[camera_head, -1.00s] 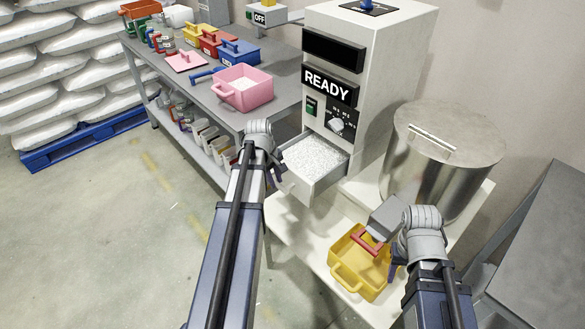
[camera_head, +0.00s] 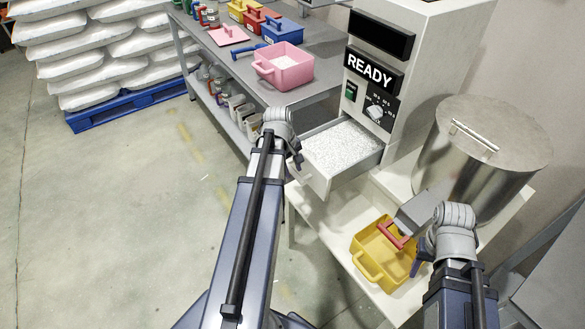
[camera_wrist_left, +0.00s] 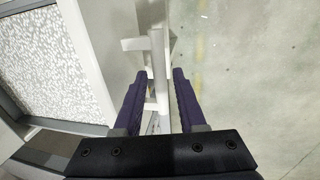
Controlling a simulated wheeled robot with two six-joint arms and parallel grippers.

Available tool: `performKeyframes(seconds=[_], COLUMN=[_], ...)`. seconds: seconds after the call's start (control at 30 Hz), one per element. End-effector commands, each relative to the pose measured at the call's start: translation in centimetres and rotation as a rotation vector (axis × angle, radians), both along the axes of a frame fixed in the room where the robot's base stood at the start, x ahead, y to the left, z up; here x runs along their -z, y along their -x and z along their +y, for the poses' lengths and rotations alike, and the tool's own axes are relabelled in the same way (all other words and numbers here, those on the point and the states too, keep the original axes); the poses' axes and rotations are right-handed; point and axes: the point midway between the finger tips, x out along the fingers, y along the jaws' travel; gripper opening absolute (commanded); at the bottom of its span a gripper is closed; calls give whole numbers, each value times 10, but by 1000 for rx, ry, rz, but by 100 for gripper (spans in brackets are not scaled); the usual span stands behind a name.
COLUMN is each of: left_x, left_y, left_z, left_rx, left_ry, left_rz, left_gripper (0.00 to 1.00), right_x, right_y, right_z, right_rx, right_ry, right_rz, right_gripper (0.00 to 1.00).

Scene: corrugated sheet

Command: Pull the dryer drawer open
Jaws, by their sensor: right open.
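The dryer (camera_head: 372,100) is a pale box with a READY sign. Its drawer (camera_head: 326,182) stands out from the front, full of white pellets (camera_head: 345,148). My left gripper (camera_head: 296,150) is at the drawer's front. In the left wrist view the two dark fingers (camera_wrist_left: 158,95) stand on either side of the pale handle bar (camera_wrist_left: 157,65), with small gaps beside it, so the gripper looks open around it. My right gripper (camera_head: 418,262) is open beside a yellow bin (camera_head: 366,262) and a red handle (camera_head: 400,240); its fingers are partly hidden.
A grey bench (camera_head: 325,88) carries a pink bin (camera_head: 285,70) and several coloured boxes. A steel drum (camera_head: 490,150) stands right of the dryer. A blue pallet (camera_head: 125,105) with white sacks is at the far left. The floor (camera_head: 130,220) left of my left arm is clear.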

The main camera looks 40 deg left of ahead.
Motion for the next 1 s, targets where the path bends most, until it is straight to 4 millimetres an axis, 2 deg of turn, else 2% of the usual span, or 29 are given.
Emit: performKeyframes(seconds=[0.1, 0.37, 0.53, 0.67, 1.0], left_x=[0, -1, -8, -20, -64], left_y=[0, 0, 1, 3, 11], left_z=[0, 0, 0, 1, 4], left_rx=[0, 0, 0, -1, -1], left_ry=[0, -1, -1, 0, 0], left_rz=[0, -1, -1, -1, -1], left_gripper=[52, 52, 52, 52, 52], right_x=[0, -1, -8, -20, -64], right_y=[0, 0, 0, 0, 0], right_z=[0, 0, 0, 0, 0], right_rx=[0, 0, 0, 0, 1], right_ry=[0, 0, 0, 0, 0], right_rz=[0, 0, 0, 0, 0], right_gripper=[50, 50, 50, 50, 50])
